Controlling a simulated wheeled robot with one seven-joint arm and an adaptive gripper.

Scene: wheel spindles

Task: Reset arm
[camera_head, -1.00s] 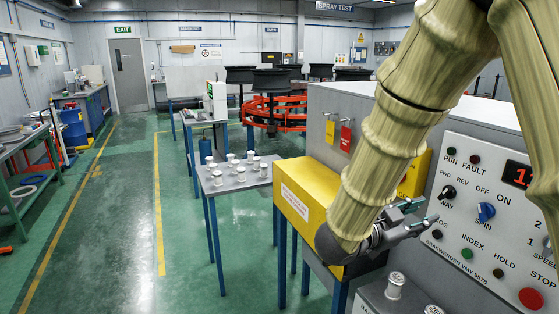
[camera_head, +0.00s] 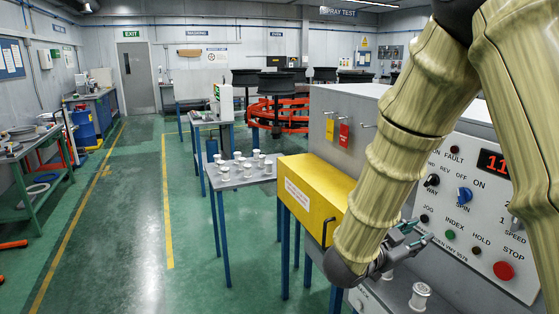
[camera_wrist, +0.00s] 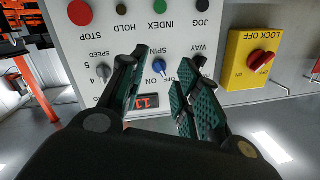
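My gripper (camera_head: 408,240) hangs at the end of my arm, in front of the lower left of the grey control panel (camera_head: 455,222). In the wrist view my gripper (camera_wrist: 158,80) has its two dark green-padded fingers apart, with nothing held between them. The blue SPIN knob (camera_wrist: 160,67) shows between the fingers in that view, with the panel behind them; whether they touch anything there is hard to tell. The SPIN knob also shows in the head view (camera_head: 464,195), clear of my gripper.
A red button (camera_head: 503,270) is at the panel's lower right. A yellow box (camera_head: 311,195) stands left of my arm. White spindles stand below my gripper, one at the front (camera_head: 419,297). A small table (camera_head: 233,182) holds several more. The green floor at left is open.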

